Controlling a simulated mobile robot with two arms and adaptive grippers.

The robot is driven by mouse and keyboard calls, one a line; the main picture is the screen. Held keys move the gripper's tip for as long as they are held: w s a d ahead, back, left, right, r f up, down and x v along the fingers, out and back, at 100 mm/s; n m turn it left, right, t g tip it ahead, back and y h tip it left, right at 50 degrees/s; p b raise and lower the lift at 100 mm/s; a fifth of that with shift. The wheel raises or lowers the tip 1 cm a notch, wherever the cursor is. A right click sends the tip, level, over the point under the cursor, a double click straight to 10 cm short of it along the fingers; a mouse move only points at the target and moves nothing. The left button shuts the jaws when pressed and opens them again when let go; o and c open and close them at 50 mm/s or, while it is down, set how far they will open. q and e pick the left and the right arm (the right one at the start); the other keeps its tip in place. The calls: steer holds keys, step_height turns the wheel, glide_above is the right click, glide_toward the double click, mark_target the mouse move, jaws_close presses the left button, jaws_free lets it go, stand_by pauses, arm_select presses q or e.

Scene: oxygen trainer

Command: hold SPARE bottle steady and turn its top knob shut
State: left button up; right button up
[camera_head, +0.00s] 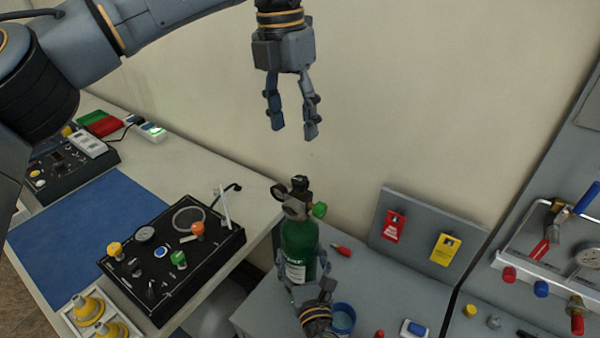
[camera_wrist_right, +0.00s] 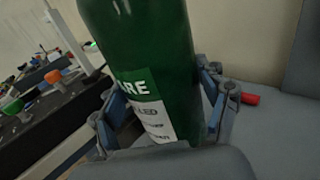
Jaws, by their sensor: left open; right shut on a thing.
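The SPARE bottle (camera_head: 298,245) is a green cylinder standing upright on the grey bench. Its black top knob (camera_head: 299,183) sits above a valve with a gauge (camera_head: 279,192) on the left and a green knob (camera_head: 319,210) on the right. My right gripper (camera_head: 305,272) is shut around the lower body of the bottle. In the right wrist view the bottle (camera_wrist_right: 140,50) fills the space between the fingers, and its label (camera_wrist_right: 152,112) shows "ARE". My left gripper (camera_head: 291,135) is open and empty, pointing down above the top knob with a clear gap.
A black control panel (camera_head: 175,290) and a blue mat (camera_head: 75,235) lie on the table at left. A blue cup (camera_head: 342,318) stands right of my right gripper. Red (camera_head: 395,226) and yellow tags (camera_head: 445,249) hang on a grey board behind. The wall is close behind.

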mark_target(300, 180)
arm_select(q)
steer(key=f+n, duration=0.2)
steer(key=f, duration=0.1)
steer(key=f+n, duration=0.3)
steer(key=f, duration=0.1)
steer(key=d+f+n+y, duration=0.1)
steer(key=f+n, duration=0.1)
steer(key=f, duration=0.2)
steer(key=shift+s+n+t, duration=0.3)
jaws_close()
